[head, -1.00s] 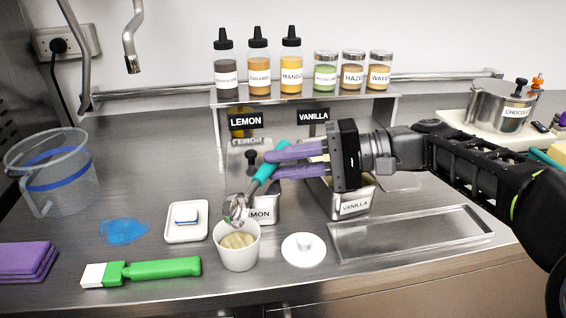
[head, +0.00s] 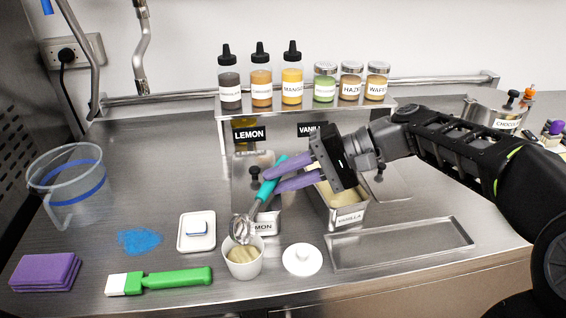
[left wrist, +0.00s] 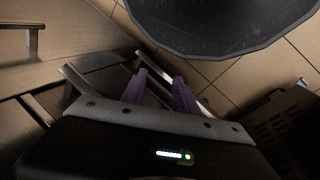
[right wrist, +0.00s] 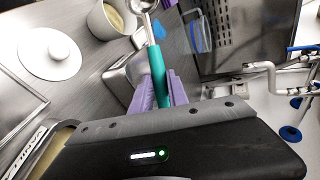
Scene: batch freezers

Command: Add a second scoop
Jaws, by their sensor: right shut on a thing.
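My right gripper (head: 276,178) is shut on the teal handle of a metal scoop (head: 268,187). The scoop slants down to the left, its head just above the rim of a white cup (head: 244,271). The cup holds pale yellow ice cream (head: 242,254). Whether the scoop head holds anything is unclear. The handle also shows between the purple fingers in the right wrist view (right wrist: 158,80). The lemon tub (head: 265,227) is partly hidden behind the scoop; the vanilla tub (head: 349,219) stands to its right. My left gripper (left wrist: 163,90) is open and empty, away from the counter items.
A white lid (head: 302,260) lies right of the cup, and an empty metal tray (head: 400,243) beyond it. A bottle shelf (head: 300,108) stands behind.

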